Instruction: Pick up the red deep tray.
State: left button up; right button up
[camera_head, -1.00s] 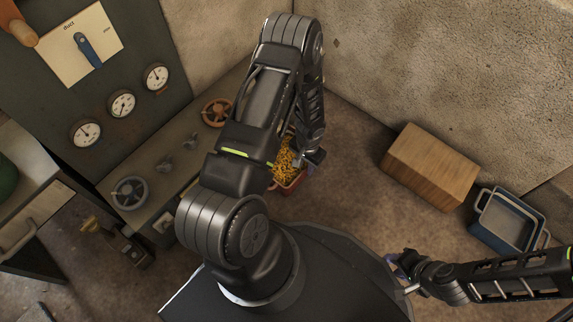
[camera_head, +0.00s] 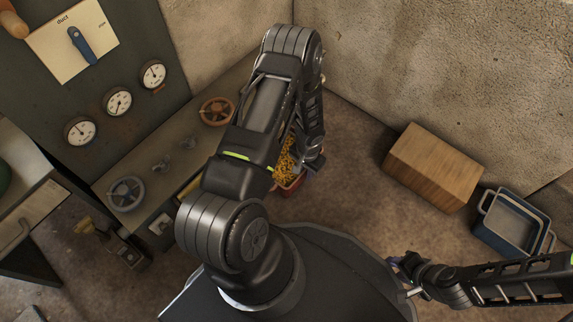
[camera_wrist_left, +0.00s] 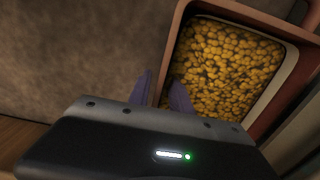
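The red deep tray (camera_head: 291,187) stands near the foot of the bench, full of small yellow pieces (camera_head: 286,160). It is partly hidden by my left arm in the head view. In the left wrist view the tray's near wall (camera_wrist_left: 169,62) runs down between the two purple fingers of my left gripper (camera_wrist_left: 161,85). One finger is outside the wall, the other on the inner side. The fingers are apart, and I see no clear grip on the wall. My right gripper (camera_head: 402,268) is at the lower right, away from the tray; its finger gap is unclear.
A wooden box (camera_head: 433,167) and a blue tray (camera_head: 490,231) with a grey inside lie on the floor to the right. A bench (camera_head: 147,217) with valve wheels and a gauge panel (camera_head: 60,75) stand on the left. The floor between tray and box is clear.

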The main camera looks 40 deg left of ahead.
pick_arm(q)
grip_shut()
dwell(1.2)
